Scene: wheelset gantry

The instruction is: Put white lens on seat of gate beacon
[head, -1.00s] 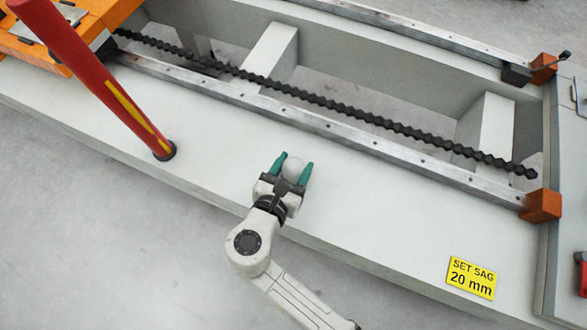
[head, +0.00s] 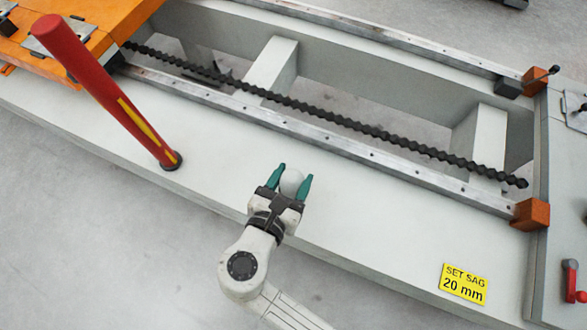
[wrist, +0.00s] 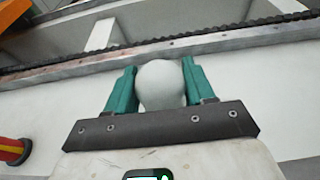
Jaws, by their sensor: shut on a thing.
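The white lens (head: 291,183) is a pale rounded dome held between the green fingers of my gripper (head: 290,181). In the wrist view the lens (wrist: 160,84) sits between both fingers of my gripper (wrist: 162,85), with its rounded end outward. My gripper is shut on it, over the pale grey bed of the gantry. I cannot tell its height above the bed. A red post with a yellow stripe (head: 112,98) stands on the bed to the left, its foot in a dark ring. I cannot make out a gate beacon or its seat for certain.
A steel rail (head: 330,148) and a dark chain (head: 330,117) run beyond my gripper. An orange block (head: 530,214) ends the rail at right. An orange carriage (head: 110,22) is at upper left. A yellow "SET SAG 20 mm" plate (head: 464,284) lies right. The near bed surface is otherwise clear.

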